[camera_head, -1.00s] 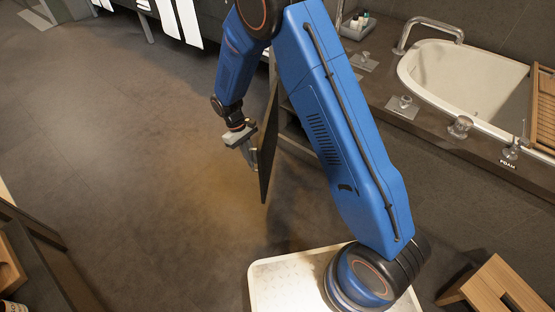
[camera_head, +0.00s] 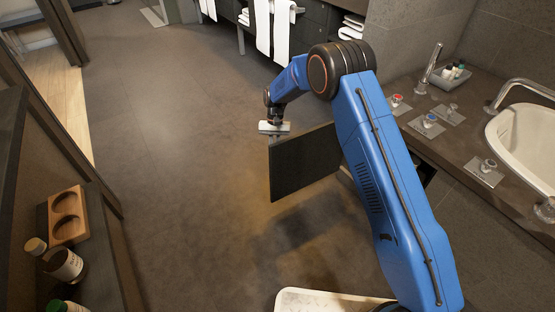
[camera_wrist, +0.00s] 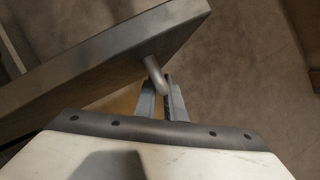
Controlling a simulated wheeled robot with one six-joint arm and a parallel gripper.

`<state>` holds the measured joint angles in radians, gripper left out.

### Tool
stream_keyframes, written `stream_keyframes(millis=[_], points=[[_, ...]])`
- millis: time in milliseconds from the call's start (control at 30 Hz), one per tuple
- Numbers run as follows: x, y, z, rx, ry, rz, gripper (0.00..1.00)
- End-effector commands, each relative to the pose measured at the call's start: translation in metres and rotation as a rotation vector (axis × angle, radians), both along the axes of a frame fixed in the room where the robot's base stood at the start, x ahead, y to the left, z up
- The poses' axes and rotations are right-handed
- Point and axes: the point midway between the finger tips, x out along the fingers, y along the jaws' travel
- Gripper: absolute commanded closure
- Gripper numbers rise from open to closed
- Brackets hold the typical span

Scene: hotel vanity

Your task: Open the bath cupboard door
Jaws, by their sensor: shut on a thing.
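The bath cupboard door (camera_head: 302,165) is a dark flat panel standing swung out from the side of the bath surround, over the floor. Its top edge and a face also show in the wrist view (camera_wrist: 90,75). My gripper (camera_head: 271,136) is at the door's far upper corner. In the wrist view its two fingers (camera_wrist: 164,98) are closed around the handle's end. My arm hides the hinge side and most of the cupboard opening.
The bath surround (camera_head: 455,155) with taps and a white tub (camera_head: 525,135) lies to the right. A dark shelf with a wooden holder (camera_head: 68,215) and bottles stands at the left. Towels (camera_head: 272,25) hang at the back. Open floor (camera_head: 185,150) lies left of the door.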

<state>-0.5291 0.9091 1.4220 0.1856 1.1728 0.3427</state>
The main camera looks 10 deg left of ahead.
Motion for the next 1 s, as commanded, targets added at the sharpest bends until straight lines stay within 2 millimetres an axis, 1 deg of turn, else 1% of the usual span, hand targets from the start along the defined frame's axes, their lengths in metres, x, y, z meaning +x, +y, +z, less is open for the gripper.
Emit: stream_keyframes(millis=[400, 433, 467, 800, 867, 1000], points=[[0.001, 0.002, 0.0, 0.0, 0.0, -0.005, 1.0], [0.001, 0.002, 0.0, 0.0, 0.0, -0.005, 0.86], [0.001, 0.002, 0.0, 0.0, -0.001, -0.005, 0.83], [0.003, 0.001, 0.002, 0.0, -0.001, -0.005, 0.83], [0.004, 0.001, 0.005, 0.001, -0.002, -0.006, 0.83], [0.011, 0.002, 0.022, 0.001, -0.003, -0.005, 0.83]])
